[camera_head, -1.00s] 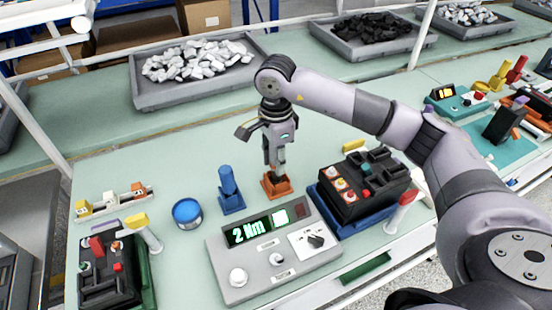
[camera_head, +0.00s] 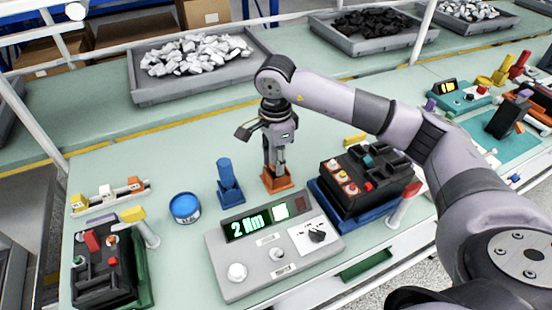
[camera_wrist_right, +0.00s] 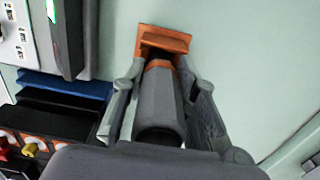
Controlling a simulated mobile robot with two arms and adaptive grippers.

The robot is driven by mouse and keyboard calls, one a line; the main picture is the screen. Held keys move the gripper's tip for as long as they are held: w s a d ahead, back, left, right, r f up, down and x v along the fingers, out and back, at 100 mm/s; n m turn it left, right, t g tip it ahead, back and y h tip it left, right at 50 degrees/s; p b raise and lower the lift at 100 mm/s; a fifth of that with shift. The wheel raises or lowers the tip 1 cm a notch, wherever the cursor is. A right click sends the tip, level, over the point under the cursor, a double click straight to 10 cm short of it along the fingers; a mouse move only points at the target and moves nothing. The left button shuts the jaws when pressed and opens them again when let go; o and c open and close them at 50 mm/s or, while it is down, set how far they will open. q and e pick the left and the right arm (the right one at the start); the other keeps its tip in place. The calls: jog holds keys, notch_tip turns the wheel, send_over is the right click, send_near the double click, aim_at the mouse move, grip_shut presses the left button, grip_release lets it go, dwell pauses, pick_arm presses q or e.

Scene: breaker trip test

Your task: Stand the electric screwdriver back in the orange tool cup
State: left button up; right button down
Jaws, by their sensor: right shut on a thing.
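The electric screwdriver (camera_wrist_right: 160,105) is a dark grey cylinder with an orange band. My right gripper (camera_head: 276,158) is shut on it, with one finger on each side of its body in the right wrist view. The gripper points down, directly above the orange tool cup (camera_head: 278,183). In the right wrist view the screwdriver's far end meets the orange cup (camera_wrist_right: 165,36). The screwdriver looks about upright. Its tip is hidden, so I cannot tell how deep it is in the cup. My left gripper is not in view.
A blue holder (camera_head: 229,186) stands just left of the orange cup. A grey tester (camera_head: 270,268) reading 2 Nm lies in front. A black breaker (camera_head: 362,180) on a blue base stands close on the right. A blue tin (camera_head: 185,208) is further left. The bench behind is clear.

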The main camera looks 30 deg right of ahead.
jog(key=shift+f, duration=0.15)
jog(key=c, duration=1.2)
grip_release()
notch_tip(320, 180, up, 12)
jog(key=shift+r, duration=0.1)
jog(key=shift+o, duration=0.6)
jog(key=o, duration=0.9)
